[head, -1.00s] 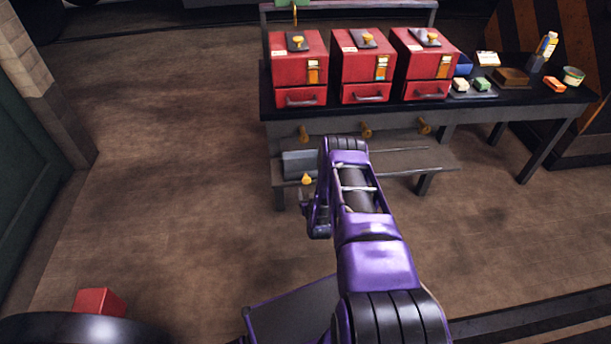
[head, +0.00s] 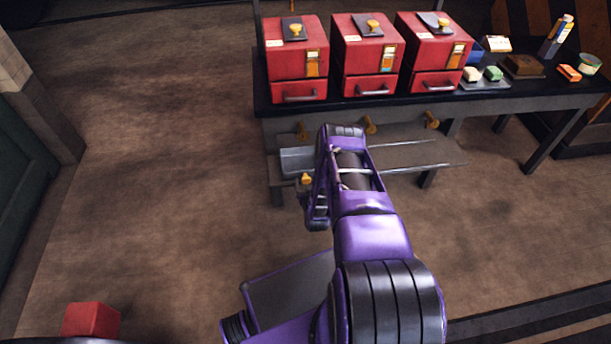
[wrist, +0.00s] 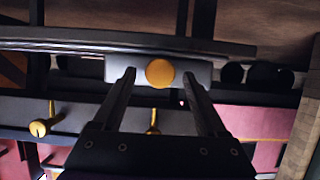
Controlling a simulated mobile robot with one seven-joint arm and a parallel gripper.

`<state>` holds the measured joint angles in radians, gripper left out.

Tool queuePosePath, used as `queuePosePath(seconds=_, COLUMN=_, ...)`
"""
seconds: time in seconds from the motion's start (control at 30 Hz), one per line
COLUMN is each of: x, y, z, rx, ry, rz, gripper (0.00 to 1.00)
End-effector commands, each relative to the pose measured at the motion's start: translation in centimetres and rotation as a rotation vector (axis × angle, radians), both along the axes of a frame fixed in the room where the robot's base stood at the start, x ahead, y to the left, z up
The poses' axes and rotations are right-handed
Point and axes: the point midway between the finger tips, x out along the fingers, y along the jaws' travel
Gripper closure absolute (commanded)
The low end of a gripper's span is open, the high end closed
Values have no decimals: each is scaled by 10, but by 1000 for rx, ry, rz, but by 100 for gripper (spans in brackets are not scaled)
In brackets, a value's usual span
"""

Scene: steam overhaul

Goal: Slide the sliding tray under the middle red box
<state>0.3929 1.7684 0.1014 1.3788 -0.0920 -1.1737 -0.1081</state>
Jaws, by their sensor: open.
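The grey sliding tray (head: 296,160) sits at the left end of the rails under the bench, below the left red box (head: 296,62). Its yellow knob (head: 306,179) faces me. The middle red box (head: 365,52) stands on the bench, to the right of the tray's position. In the wrist view my gripper (wrist: 159,76) is open, with its fingers on either side of the knob in the picture. The tray's front (wrist: 203,72) shows behind the knob. Whether the fingers touch the knob cannot be told. In the head view my arm hides part of the tray.
The right red box (head: 435,50) stands beside the middle one. Yellow pegs (head: 370,125) stick out below the bench edge. The rails (head: 425,168) are bare to the right of the tray. A red block (head: 91,319) is at the lower left.

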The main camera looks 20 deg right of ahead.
Motion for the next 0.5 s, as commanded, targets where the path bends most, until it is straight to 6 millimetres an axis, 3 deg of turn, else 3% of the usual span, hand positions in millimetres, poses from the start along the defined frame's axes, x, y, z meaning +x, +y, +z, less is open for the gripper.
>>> queuePosePath(seconds=0.47, x=-3, y=1, z=-3, rx=1, ry=0, rz=-1, gripper=25)
queuePosePath(seconds=0.5, x=-3, y=1, z=-3, rx=1, ry=0, rz=-1, gripper=29)
